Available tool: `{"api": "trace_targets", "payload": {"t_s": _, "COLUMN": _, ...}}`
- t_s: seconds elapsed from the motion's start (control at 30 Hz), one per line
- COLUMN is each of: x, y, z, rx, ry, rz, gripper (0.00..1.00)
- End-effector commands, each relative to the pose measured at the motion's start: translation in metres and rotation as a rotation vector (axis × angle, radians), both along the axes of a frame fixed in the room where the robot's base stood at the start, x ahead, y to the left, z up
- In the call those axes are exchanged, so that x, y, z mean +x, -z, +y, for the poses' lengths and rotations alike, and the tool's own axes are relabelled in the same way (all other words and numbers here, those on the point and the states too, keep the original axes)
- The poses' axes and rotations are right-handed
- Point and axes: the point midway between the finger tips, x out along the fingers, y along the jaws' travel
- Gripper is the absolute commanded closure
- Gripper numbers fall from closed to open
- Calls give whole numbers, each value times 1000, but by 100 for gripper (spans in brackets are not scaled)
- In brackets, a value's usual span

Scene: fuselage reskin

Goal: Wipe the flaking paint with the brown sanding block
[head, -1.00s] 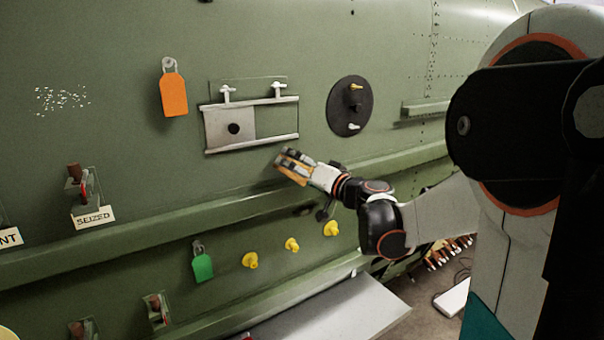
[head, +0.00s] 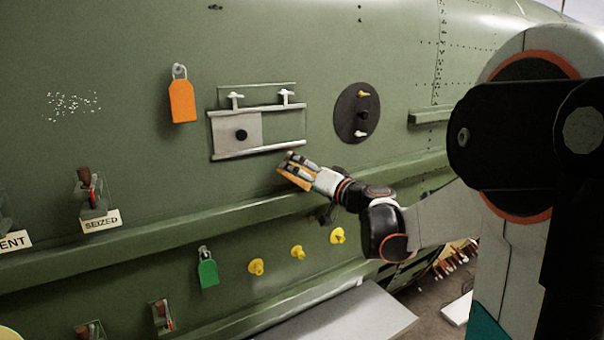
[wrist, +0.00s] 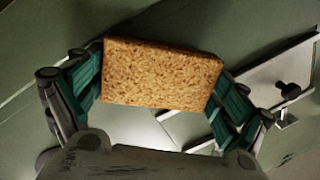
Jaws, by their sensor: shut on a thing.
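The brown sanding block (wrist: 162,75) is held between the two green-padded fingers of my gripper (wrist: 160,90) in the wrist view. In the head view my gripper (head: 297,170) is shut on the block (head: 291,181), just below the lower right of the sliding panel. The flaking paint (head: 73,103) is a patch of small pale specks on the green skin at the upper left. My gripper is well to the right of and below that patch. I cannot tell whether the block touches the skin.
An orange tag (head: 182,102) and the railed sliding panel (head: 232,133) lie between the paint patch and my gripper. A round dark plate (head: 357,113) is to the right. A ledge (head: 190,222) runs below. A seized lever (head: 90,190) sits below the patch.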

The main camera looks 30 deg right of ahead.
Motion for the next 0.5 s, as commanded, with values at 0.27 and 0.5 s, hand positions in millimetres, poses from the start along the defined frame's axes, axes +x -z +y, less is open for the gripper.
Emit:
{"api": "trace_targets", "payload": {"t_s": 0.27, "x": 5, "y": 0, "z": 0, "rx": 0, "ry": 0, "rz": 0, "gripper": 46}}
{"api": "trace_targets", "payload": {"t_s": 0.5, "x": 9, "y": 0, "z": 0, "rx": 0, "ry": 0, "rz": 0, "gripper": 46}}
